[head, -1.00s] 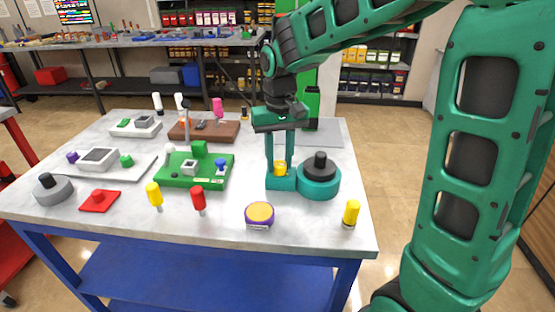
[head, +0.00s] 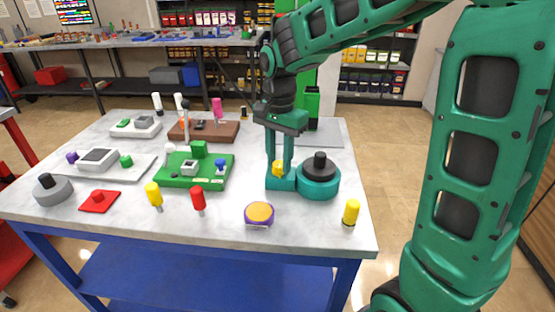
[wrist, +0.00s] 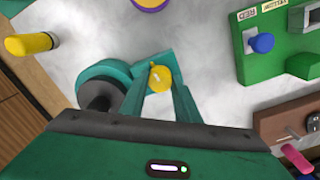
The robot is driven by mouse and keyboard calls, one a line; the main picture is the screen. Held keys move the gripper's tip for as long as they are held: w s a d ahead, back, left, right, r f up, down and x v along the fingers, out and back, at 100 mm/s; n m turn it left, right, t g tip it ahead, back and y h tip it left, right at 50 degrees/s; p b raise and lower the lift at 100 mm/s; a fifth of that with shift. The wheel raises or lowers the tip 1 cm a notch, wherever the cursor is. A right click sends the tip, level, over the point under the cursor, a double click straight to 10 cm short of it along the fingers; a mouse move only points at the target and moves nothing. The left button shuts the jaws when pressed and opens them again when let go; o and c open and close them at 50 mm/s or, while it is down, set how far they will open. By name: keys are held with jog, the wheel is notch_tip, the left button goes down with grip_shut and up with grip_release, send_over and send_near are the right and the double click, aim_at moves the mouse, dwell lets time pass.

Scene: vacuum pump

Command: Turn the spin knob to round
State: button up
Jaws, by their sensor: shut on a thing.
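A teal vacuum pump (head: 318,181) with a black cap and post on its round part stands at the right of the table. A square teal block (head: 281,184) adjoins its left side. A yellow knob (head: 279,168) sits on that block. My gripper (head: 280,166) points down from above, its two teal fingers shut on the knob, one on each side. In the wrist view the yellow knob (wrist: 160,77) shows between the fingertips, with a pale line mark on its top. The fingers hide parts of its sides. I cannot read any label for its settings.
A green board (head: 180,180) with several controls lies left of the pump. A purple-orange disc (head: 259,214) and a yellow-handled piece (head: 351,212) stand near the front edge. Red and yellow handles stand at front centre. Bare tabletop surrounds the pump's front.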

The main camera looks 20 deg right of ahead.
aim_at(279, 163)
jog(key=shift+w+a+r+m, duration=0.1)
jog(key=shift+w+r+m, duration=0.1)
jog(key=shift+m, duration=0.6)
jog(key=o, duration=1)
jog(key=shift+f, duration=0.1)
jog(key=shift+o, duration=0.2)
jog(key=shift+s, duration=0.1)
notch_tip(279, 163, up, 11)
jog(key=shift+f, duration=0.2)
